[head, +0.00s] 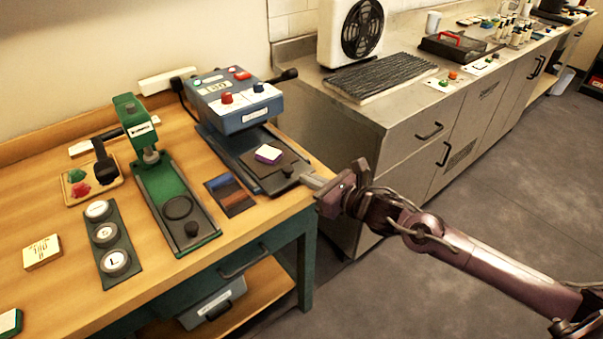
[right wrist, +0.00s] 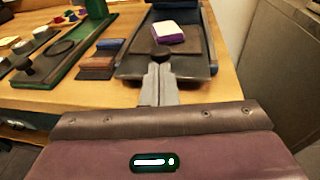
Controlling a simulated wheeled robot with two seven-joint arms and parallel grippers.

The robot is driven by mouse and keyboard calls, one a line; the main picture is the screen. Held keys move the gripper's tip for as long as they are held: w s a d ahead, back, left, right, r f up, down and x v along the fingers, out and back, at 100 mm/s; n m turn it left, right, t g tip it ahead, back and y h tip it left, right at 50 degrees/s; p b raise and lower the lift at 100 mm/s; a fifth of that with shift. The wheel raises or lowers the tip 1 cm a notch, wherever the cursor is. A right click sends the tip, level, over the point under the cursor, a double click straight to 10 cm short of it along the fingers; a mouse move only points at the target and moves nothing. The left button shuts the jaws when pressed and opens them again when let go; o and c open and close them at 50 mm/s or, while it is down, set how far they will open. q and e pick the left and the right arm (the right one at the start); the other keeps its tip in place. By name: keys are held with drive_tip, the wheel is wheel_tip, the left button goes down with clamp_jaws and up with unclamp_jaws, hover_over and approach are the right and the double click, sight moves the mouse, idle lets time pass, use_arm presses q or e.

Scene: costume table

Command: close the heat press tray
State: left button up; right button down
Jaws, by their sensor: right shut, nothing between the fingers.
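The heat press (head: 238,100) is a blue-grey box with red knobs on the wooden table. Its dark tray (head: 250,151) sticks out from under the box toward the table's front edge. A white and purple block (head: 268,153) lies on the tray; it also shows in the right wrist view (right wrist: 169,32). A small dark knob (right wrist: 160,54) stands at the tray's front end. My right gripper (head: 308,180) is shut and empty, with its fingertips at the knob; I cannot tell if they touch it. My left gripper is not in view.
A green press (head: 167,185) with a round ring stands left of the heat press. A counter with a fan (head: 352,30) stands to the right. The floor in front is clear.

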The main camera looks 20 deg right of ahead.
sight(269, 150)
drive_tip(key=shift+p+x, duration=0.3)
drive_tip(key=shift+x, duration=1.25)
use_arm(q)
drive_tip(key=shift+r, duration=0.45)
